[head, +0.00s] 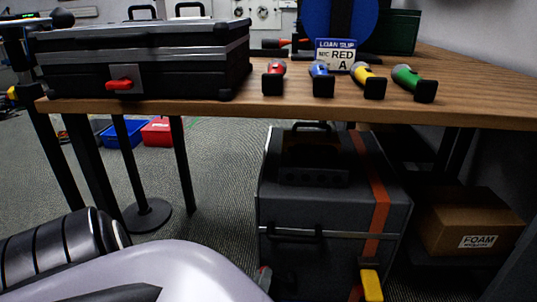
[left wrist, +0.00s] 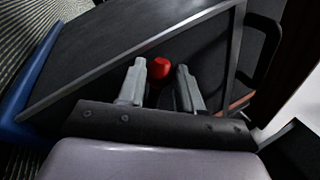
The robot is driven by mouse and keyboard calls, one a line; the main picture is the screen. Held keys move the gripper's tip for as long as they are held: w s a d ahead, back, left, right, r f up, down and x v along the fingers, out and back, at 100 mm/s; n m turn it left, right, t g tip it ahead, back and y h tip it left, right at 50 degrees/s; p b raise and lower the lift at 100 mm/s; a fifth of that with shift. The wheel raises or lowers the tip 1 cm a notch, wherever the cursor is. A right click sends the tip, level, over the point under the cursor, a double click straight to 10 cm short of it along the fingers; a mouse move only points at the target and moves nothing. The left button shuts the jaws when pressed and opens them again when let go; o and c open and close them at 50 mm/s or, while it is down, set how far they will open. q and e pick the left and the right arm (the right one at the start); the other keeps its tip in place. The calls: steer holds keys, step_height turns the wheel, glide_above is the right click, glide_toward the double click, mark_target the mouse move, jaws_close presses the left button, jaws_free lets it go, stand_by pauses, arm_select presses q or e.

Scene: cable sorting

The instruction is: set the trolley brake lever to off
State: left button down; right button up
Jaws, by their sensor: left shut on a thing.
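The trolley (head: 330,215) is a dark grey case with an orange stripe, standing under the table. In the left wrist view its dark panel (left wrist: 110,60) fills much of the picture. A red knob (left wrist: 160,68), apparently the end of the brake lever, shows between the two grey fingers of my left gripper (left wrist: 161,76). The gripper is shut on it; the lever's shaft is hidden. In the head view a small red part (head: 264,277) shows low at the trolley's left edge. The lever's off mark cannot be seen. My right gripper is not in view.
The wooden table (head: 210,108) stands above the trolley, carrying a black case (head: 180,60) and several coloured-handled pieces. A yellow part (head: 371,284) is at the trolley's lower right. A cardboard foam box (head: 465,220) is to its right. Open carpet lies to its left.

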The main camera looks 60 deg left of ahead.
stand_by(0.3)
arm_select(q)
steer(key=shift+f, duration=0.1)
steer(key=c, duration=0.8)
jaws_free()
steer(key=shift+o, duration=0.2)
